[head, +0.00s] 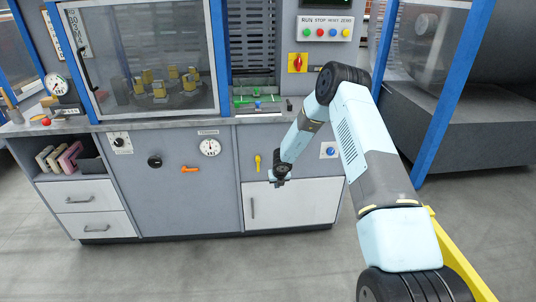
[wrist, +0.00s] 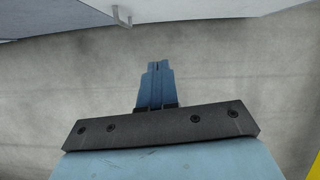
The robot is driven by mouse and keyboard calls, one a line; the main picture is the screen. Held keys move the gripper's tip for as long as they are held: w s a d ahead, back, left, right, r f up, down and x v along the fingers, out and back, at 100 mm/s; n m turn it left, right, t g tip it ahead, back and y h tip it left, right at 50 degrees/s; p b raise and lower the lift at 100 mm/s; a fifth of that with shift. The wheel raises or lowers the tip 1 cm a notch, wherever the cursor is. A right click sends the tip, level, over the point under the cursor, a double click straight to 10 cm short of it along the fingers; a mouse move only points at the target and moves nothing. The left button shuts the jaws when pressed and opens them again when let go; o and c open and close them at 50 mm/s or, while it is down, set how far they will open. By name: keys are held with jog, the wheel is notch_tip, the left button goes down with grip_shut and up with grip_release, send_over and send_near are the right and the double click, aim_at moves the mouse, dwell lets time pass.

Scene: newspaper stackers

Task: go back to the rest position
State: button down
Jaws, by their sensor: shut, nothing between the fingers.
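My gripper (head: 279,180) hangs at the end of my light-blue arm in the head view, in front of the grey cabinet's right-hand part, above the white cupboard door (head: 291,203). In the wrist view my gripper (wrist: 157,64) shows two blue fingers close together with nothing between them. Bare grey floor (wrist: 60,90) lies beyond the fingers.
The grey cabinet (head: 165,207) carries a glazed box (head: 148,60), gauges, a yellow lever (head: 257,162) and an orange handle (head: 190,169). A button panel (head: 325,28) is above right. A blue post (head: 455,90) stands right. Floor in front is clear.

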notch_tip(320, 180, up, 26)
jog(key=a+n+t+y, duration=0.1)
jog(key=n+t+y, duration=0.15)
jog(key=n, duration=0.65)
jog(key=s+r+n, duration=0.5)
jog(key=r, duration=0.4)
jog(key=s+r+n, duration=0.4)
jog(key=s+r, duration=0.1)
jog(key=r, duration=0.4)
jog(key=s+d+r+n, duration=0.2)
jog(key=s+r+n, duration=0.35)
jog(key=s, duration=0.45)
jog(key=s+d+r+n, duration=0.2)
jog(key=s+r+n, duration=0.3)
jog(key=s, duration=0.4)
jog(key=s+d+r+n+h, duration=0.1)
jog(key=s+d+n, duration=0.2)
jog(key=s, duration=0.8)
jog(key=s+d+n+g+h, duration=0.1)
jog(key=s+d, duration=0.4)
jog(key=s, duration=0.6)
jog(key=shift+s+d+r+n+h, duration=0.15)
jog(key=shift+s+r+n+h, duration=0.35)
jog(key=shift+n, duration=0.55)
jog(key=shift+w+f, duration=0.1)
jog(key=shift+w, duration=0.05)
